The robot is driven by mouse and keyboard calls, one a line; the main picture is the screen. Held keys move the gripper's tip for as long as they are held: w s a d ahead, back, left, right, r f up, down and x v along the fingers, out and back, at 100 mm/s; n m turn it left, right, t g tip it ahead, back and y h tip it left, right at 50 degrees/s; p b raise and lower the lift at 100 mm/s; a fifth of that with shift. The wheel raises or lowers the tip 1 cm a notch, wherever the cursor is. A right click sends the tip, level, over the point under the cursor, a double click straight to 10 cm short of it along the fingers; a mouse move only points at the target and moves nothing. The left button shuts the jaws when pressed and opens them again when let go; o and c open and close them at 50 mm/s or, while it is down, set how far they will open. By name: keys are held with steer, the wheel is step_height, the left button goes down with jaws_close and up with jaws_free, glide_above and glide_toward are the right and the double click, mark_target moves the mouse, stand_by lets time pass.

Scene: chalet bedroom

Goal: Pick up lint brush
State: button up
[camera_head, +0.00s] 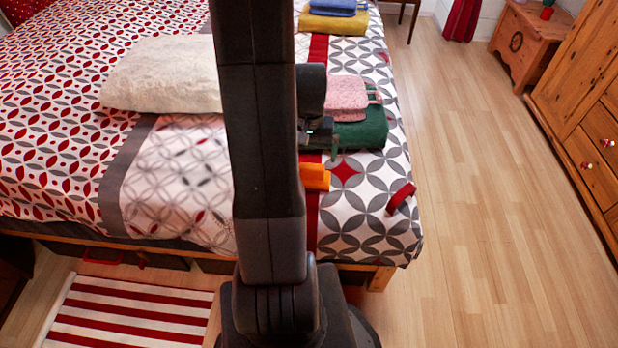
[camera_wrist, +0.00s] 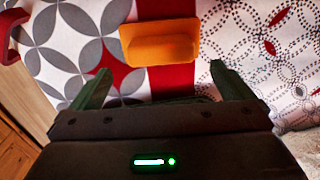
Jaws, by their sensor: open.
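The orange block-like piece with a raised grip, which appears to be the lint brush (camera_head: 316,177), lies on the bed's patterned cover over a dark red stripe. In the wrist view the orange lint brush (camera_wrist: 158,41) is at top centre, ahead of the fingertips and apart from them. My gripper (camera_wrist: 160,70) is open, with nothing between its fingers, a finger on either side below the brush in the picture. In the head view my arm hides most of the gripper and part of the brush's left side.
A red looped item (camera_head: 400,197) lies near the bed's right edge. A green folded cloth (camera_head: 362,132) and a pink one (camera_head: 346,94) lie beyond the brush. A cream pillow (camera_head: 165,75) is at left. Clear wooden floor (camera_head: 475,210) runs right of the bed.

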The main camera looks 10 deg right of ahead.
mark_target(309, 164)
step_height(309, 164, down, 5)
steer(key=shift+f+b, duration=0.15)
steer(key=shift+b, duration=0.45)
steer(key=c, duration=1.1)
steer(key=shift+o, duration=0.2)
step_height(309, 164, up, 10)
steer(key=shift+r+p, duration=0.1)
steer(key=shift+p, duration=0.95)
